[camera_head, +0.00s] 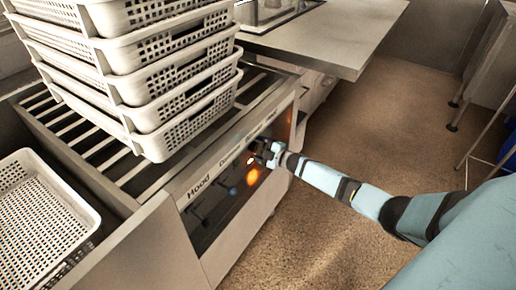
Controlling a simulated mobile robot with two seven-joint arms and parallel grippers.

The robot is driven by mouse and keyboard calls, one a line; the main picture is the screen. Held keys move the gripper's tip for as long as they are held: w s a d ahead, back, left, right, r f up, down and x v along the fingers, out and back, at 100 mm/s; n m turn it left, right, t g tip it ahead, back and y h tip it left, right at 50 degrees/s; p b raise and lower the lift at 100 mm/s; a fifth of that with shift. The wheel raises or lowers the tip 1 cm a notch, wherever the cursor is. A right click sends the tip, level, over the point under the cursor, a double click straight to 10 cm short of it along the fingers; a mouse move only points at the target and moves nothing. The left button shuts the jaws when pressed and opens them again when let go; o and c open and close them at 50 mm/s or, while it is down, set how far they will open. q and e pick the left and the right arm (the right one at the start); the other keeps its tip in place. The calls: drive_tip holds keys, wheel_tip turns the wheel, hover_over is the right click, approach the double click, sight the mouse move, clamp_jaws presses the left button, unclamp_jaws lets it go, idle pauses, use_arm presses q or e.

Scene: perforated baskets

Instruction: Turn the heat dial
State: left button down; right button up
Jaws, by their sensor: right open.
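The dark control panel (222,193) is on the slanted front of a metal unit, with "Hood" lettering at its left end. Orange and blue glowing spots show on it. My right gripper (258,156) is open at the panel's upper right part, close to an orange glow. The heat dial cannot be made out clearly; the gripper may hide it. I cannot tell whether the fingers touch the panel. My right arm comes in from the lower right. My left gripper is not in view.
A stack of white perforated baskets (190,97) stands on the slatted rack (88,140) behind the panel. Another white basket (42,222) is at the lower left. A metal table (335,32) stands at the back. The brown floor (345,125) on the right is mostly clear.

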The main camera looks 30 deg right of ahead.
use_arm(q)
drive_tip(key=p, duration=0.2)
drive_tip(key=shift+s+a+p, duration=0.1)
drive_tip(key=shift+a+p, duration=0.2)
use_arm(e)
drive_tip(key=v, duration=1.3)
drive_tip(key=shift+s+d, duration=0.2)
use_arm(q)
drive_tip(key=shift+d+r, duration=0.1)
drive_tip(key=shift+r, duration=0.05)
